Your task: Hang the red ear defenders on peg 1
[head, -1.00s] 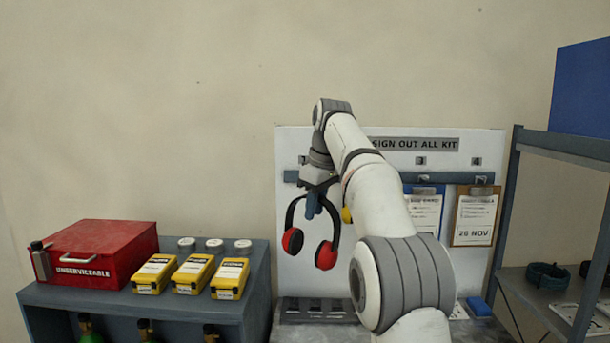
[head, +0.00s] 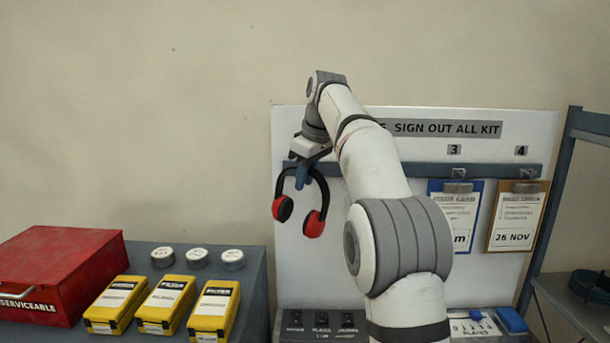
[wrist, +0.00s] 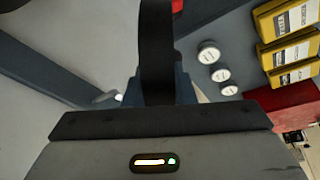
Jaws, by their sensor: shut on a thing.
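The red ear defenders (head: 314,223) have red cups and a black headband, and hang from my gripper (head: 301,176) in front of the white board's left part. My gripper is shut on the headband (wrist: 156,50), which fills the middle of the wrist view. The peg rail (head: 433,170) runs across the board (head: 388,241). The labels 3 (head: 454,150) and 4 (head: 521,150) show on the right. Peg 1 and its label are hidden behind my arm and gripper in the head view. I cannot tell the gap between the ear defenders and the board.
A blue clipboard (head: 455,203) and a brown clipboard (head: 515,215) hang at pegs 3 and 4. Yellow boxes (head: 167,299), round tins (head: 197,257) and a red case (head: 50,270) sit on the left cabinet. A shelf rack (head: 545,230) stands at right.

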